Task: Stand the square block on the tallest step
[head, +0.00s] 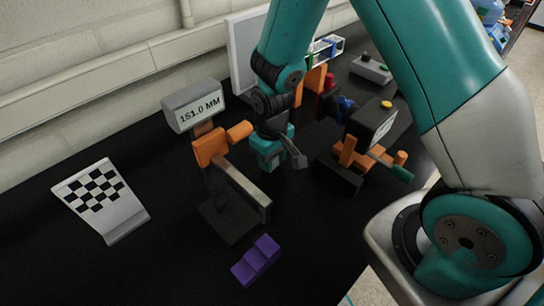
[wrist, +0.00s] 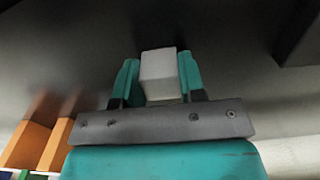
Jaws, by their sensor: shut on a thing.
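A light grey square block (wrist: 158,74) is held between the two teal fingers of my gripper (wrist: 158,82) in the wrist view. The fingers press on its left and right sides, and the block's far end sticks out a little past them. In the head view my gripper (head: 272,162) hangs over the middle of the black table, to the right of the height gauge; the block is too small to make out clearly there. The purple stepped block (head: 256,260) stands at the front of the table, below and left of my gripper, with nothing on its steps.
An orange and grey height gauge (head: 212,145) reading 151.0 MM stands between my gripper and the checkered plate (head: 102,198). An orange and black device (head: 368,140) stands to the right. A grey button box (head: 371,68) is at the back. Black table lies clear around the steps.

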